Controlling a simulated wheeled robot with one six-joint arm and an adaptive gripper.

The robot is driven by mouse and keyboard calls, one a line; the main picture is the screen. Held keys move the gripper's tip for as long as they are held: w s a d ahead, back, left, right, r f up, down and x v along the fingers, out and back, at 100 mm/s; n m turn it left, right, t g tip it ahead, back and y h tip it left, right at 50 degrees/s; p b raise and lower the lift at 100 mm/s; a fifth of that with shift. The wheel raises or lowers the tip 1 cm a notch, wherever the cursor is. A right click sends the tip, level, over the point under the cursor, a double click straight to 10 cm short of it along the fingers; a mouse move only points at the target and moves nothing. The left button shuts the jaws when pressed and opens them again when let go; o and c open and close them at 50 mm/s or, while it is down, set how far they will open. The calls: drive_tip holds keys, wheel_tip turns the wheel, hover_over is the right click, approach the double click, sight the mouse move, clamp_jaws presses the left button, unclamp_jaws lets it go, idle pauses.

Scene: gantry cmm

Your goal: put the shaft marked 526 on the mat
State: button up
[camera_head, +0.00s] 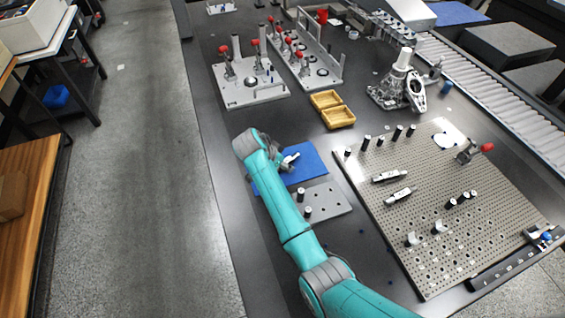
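The blue mat (312,172) lies flat on the dark table, partly hidden by my teal arm. The end of my arm is over the mat's left part. My gripper (288,161) seems to be the small grey and white shape just above the mat. It is too small and too covered to tell whether its fingers are open or shut, or whether they hold something. Two grey stepped shafts lie on the perforated plate, an upper one (388,177) and a lower one (399,195). No marking is readable on either, so I cannot tell which is 526.
A small grey plate (326,203) with pins is below the mat. Yellow trays (338,117), clamp fixtures (250,90) and a metal casting (400,85) stand farther back.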

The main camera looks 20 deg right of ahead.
drive_tip(key=v, duration=1.2)
drive_tip(key=shift+r, duration=0.2)
idle(0.4)
